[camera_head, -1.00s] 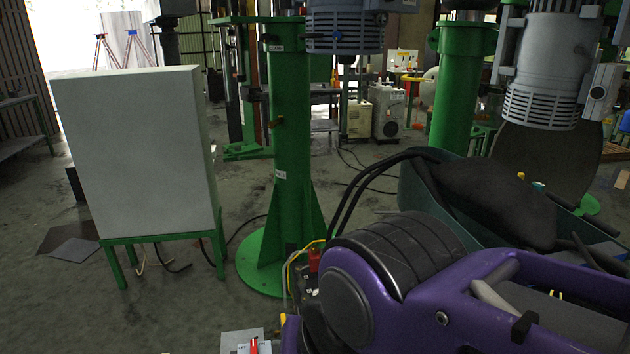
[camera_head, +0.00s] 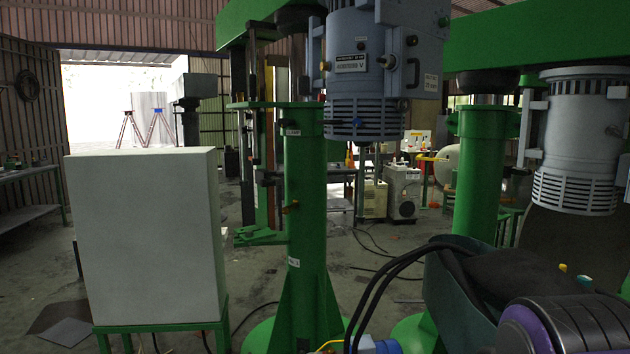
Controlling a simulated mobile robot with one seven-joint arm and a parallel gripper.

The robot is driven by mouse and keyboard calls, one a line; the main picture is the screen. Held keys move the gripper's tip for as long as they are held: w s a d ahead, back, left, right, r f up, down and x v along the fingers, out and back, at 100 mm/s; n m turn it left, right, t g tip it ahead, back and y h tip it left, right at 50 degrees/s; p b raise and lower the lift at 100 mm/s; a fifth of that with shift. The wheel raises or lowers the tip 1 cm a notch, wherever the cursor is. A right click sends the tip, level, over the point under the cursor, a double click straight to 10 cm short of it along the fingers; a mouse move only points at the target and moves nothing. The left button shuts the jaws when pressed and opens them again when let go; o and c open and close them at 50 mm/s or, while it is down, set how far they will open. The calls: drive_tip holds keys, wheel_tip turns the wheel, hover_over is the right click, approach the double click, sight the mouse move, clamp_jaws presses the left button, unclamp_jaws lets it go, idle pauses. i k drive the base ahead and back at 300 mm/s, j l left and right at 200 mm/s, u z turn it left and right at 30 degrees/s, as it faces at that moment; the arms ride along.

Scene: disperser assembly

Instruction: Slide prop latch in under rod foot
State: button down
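I cannot make out the prop latch or the rod foot in the camera_head view. My gripper is not in view. A green disperser column (camera_head: 305,210) stands upright on the floor in the middle. A blue-grey motor housing (camera_head: 364,75) hangs beside its top. A second green column (camera_head: 477,170) stands to the right, with another grey motor housing (camera_head: 580,140) beside it. The lower ends of the columns are partly cut off or hidden. A purple and black rounded part (camera_head: 560,325) is close to the camera at the lower right; I cannot tell what it belongs to.
A white cabinet (camera_head: 145,235) on a green stand (camera_head: 160,326) blocks the left foreground. Black cables (camera_head: 385,283) arch near the lower middle. A dark green tub (camera_head: 465,295) stands at the lower right. Grey floor shows between the cabinet and the left wall.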

sight(270, 179)
drive_tip(key=k+j+u, duration=0.1)
drive_tip(key=u, duration=0.3)
drive_tip(key=j+u, duration=0.3)
drive_tip(key=u, duration=0.15)
drive_tip(key=k+j+u, duration=0.1)
drive_tip(key=j+u, duration=0.15)
drive_tip(key=u, duration=0.15)
drive_tip(key=j+u, duration=0.2)
drive_tip(key=u, duration=0.25)
drive_tip(key=j+u, duration=0.25)
drive_tip(key=u, duration=0.15)
drive_tip(key=i+j+u, duration=0.1)
drive_tip(key=u, duration=0.35)
drive_tip(key=i+j, duration=0.25)
drive_tip(key=i, duration=0.15)
drive_tip(key=i+j, duration=0.25)
drive_tip(key=i, duration=0.15)
drive_tip(key=i+l+z, duration=0.1)
drive_tip(key=i+z, duration=0.45)
drive_tip(key=z, duration=0.15)
drive_tip(key=i+z, duration=0.35)
drive_tip(key=i+l+z, duration=0.15)
drive_tip(key=i+z, duration=0.95)
drive_tip(key=i, duration=0.25)
drive_tip(key=i+j+z, duration=0.15)
drive_tip(key=i+z, duration=0.15)
drive_tip(key=i, duration=0.3)
